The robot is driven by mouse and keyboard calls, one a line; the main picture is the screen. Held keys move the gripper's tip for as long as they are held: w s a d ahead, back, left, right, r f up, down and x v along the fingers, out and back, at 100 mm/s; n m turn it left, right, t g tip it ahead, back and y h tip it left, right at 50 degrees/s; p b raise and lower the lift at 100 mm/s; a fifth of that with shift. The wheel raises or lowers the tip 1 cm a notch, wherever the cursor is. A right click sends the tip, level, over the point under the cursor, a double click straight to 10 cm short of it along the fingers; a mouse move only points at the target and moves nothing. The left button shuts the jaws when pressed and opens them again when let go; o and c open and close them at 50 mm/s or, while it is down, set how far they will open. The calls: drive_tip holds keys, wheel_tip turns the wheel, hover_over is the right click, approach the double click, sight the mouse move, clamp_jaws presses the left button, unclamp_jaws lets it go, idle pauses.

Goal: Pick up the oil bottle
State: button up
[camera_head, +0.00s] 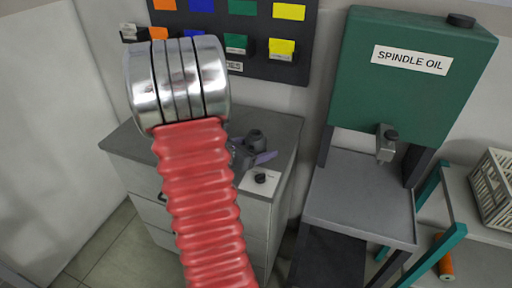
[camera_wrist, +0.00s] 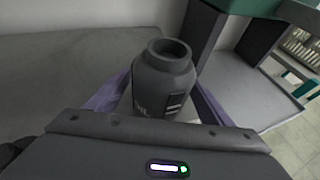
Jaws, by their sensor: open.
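The oil bottle (camera_wrist: 165,88) is dark grey, with an open round mouth and a partly visible label. It stands upright on the grey cabinet top, and in the head view its neck (camera_head: 256,136) shows behind my arm. My gripper (camera_wrist: 162,98) is open, with one purple finger on each side of the bottle. I cannot tell whether the fingers touch it. The bottle's lower part is hidden by my gripper's body. In the head view my gripper (camera_head: 250,158) is mostly hidden behind my red arm.
A small black cap-like piece (camera_head: 261,178) lies on a white card at the cabinet's front right. The green spindle oil tank (camera_head: 405,90) with a tap hangs above a grey stand (camera_head: 360,195) to the right. A white basket (camera_head: 495,190) sits on a shelf farther right.

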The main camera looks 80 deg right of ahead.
drive_tip(key=shift+x, duration=1.1)
drive_tip(key=c, duration=1.3)
drive_tip(key=shift+c, duration=0.2)
wheel_tip(320, 180, up, 10)
